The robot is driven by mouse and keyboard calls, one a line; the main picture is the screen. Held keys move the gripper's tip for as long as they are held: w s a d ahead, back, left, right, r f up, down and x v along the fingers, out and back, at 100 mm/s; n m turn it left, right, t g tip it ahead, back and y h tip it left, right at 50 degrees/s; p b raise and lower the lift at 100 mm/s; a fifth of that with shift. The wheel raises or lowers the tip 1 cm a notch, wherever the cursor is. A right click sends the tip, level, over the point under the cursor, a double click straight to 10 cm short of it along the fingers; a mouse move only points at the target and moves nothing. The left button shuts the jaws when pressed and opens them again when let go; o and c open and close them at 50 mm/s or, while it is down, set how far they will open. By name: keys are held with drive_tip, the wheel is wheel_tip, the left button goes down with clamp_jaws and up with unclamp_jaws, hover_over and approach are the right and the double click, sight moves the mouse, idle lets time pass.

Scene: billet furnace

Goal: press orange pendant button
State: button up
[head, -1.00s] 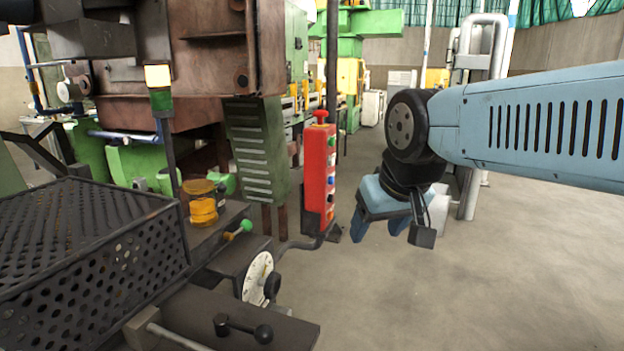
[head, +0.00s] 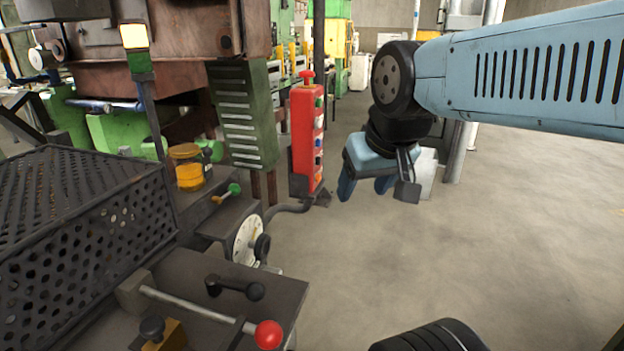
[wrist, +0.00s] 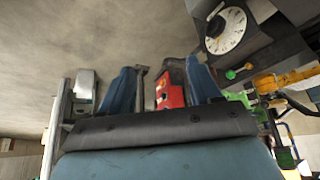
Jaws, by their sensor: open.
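The red pendant box (head: 303,140) hangs left of centre in the head view, with a red mushroom knob on top and a column of coloured buttons on its right face. The orange button (head: 316,184) appears to be the lowest, small and hard to make out. My gripper (head: 365,187) is open and empty, to the right of the pendant's lower end, with a visible gap between them in the picture.
A dial (head: 248,240) and a dark bench with a red-ball lever (head: 268,334) stand at lower left. A perforated dark cover (head: 70,240) and an amber jar (head: 188,168) lie further left. A pipe (head: 290,207) runs to the pendant's base.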

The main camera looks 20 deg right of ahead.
clamp_jaws()
idle(0.3)
idle(1.2)
